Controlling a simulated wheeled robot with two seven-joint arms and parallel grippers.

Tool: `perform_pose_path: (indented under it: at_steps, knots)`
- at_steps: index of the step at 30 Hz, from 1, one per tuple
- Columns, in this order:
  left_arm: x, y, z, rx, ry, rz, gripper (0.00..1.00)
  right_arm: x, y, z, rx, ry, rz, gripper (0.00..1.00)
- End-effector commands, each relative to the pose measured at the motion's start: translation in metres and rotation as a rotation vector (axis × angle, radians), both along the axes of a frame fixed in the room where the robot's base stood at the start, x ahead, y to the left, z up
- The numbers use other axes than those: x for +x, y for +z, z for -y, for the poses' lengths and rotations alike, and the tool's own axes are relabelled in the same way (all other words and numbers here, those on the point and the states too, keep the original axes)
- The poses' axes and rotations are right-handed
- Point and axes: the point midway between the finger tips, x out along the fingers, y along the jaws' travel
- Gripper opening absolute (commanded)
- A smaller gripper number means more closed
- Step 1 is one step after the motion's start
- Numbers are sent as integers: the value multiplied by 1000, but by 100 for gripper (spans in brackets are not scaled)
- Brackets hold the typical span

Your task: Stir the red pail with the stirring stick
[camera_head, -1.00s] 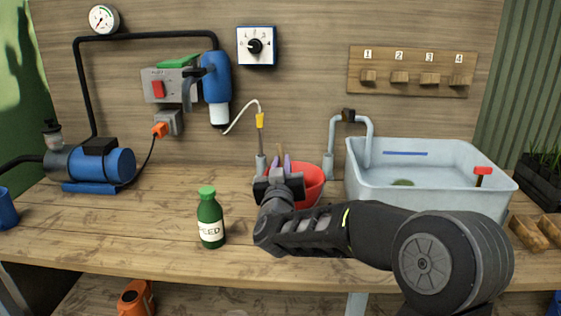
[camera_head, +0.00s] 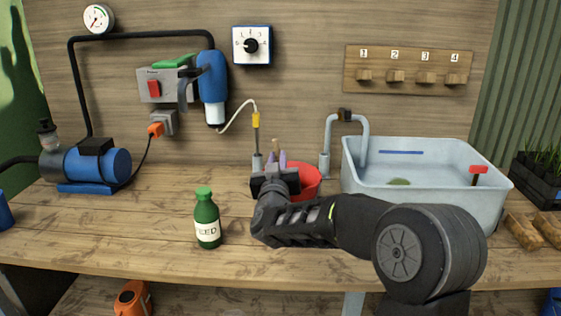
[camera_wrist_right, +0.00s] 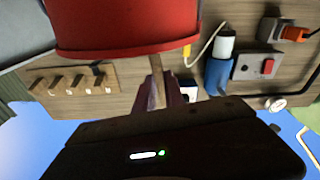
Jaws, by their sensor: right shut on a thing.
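The red pail (camera_head: 309,181) stands on the workbench in front of the back wall, left of the sink. My right gripper (camera_head: 274,159) is at the pail's left front side and hides part of it. Its purple fingers are shut on the stirring stick (camera_head: 275,144), a thin wooden stick whose tip shows just above them. In the right wrist view the stick (camera_wrist_right: 156,68) runs between the fingers (camera_wrist_right: 160,94) toward the edge of the red pail (camera_wrist_right: 125,25). I cannot tell whether its far end is inside the pail. My left gripper is not in view.
A green bottle (camera_head: 207,220) stands at the bench front, left of my right arm. A grey sink (camera_head: 420,182) with a tap (camera_head: 326,140) is to the right. A yellow-tipped probe (camera_head: 256,120) is behind the gripper. The bench between pump (camera_head: 97,163) and bottle is clear.

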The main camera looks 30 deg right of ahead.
Motion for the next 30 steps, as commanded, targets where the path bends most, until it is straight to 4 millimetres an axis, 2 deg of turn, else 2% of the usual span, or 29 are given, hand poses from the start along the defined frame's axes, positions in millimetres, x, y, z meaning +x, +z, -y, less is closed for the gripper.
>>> perform_pose_path:
  at_steps: [6, 17, 30]
  knots:
    - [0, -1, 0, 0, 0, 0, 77, -9, 0, -5, 1, -2, 1, 0]
    - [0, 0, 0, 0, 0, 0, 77, -9, 1, -5, -1, -2, 1, 0]
    - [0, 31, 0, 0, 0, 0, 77, -8, 35, -11, -1, -2, 1, 0]
